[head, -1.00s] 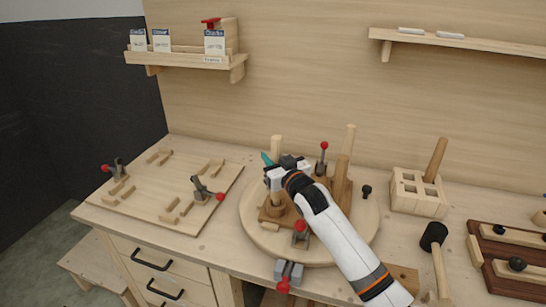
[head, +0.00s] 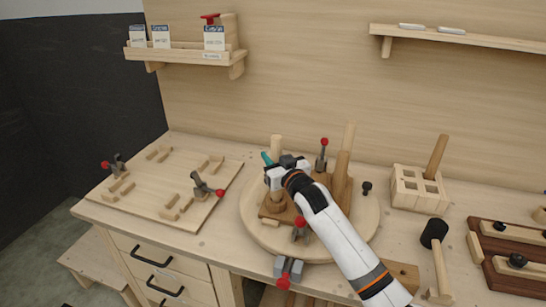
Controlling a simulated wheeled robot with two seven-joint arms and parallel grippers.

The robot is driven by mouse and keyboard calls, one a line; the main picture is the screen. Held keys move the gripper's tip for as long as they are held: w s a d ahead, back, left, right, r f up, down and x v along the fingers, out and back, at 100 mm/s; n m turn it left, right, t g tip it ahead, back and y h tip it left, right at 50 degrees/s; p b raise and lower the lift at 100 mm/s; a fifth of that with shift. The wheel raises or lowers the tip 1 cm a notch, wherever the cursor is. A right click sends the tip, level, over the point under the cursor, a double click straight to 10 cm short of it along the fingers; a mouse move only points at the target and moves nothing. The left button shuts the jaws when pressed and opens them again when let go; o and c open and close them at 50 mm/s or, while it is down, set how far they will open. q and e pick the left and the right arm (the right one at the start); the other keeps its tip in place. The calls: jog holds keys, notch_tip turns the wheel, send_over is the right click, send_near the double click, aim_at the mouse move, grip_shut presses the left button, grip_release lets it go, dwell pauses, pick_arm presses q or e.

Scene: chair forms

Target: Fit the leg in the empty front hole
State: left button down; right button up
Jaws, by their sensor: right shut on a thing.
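My right gripper (head: 273,176) is shut on a pale round wooden leg (head: 276,147), which stands upright. The leg's lower part is over the front left corner of the brown seat board (head: 291,215). I cannot tell how deep its end sits in the hole there, as the gripper and wrist cover part of it. My left gripper is not in view.
The board lies on a round turntable (head: 253,228) with red-knobbed clamps, one behind (head: 322,155) and one in front (head: 300,228). A jig board (head: 150,195) lies left. A block with holes (head: 418,190) and a mallet (head: 435,240) are right.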

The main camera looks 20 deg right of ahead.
jog(key=shift+f, duration=0.1)
jog(key=o, duration=1.1)
jog(key=shift+s, duration=0.1)
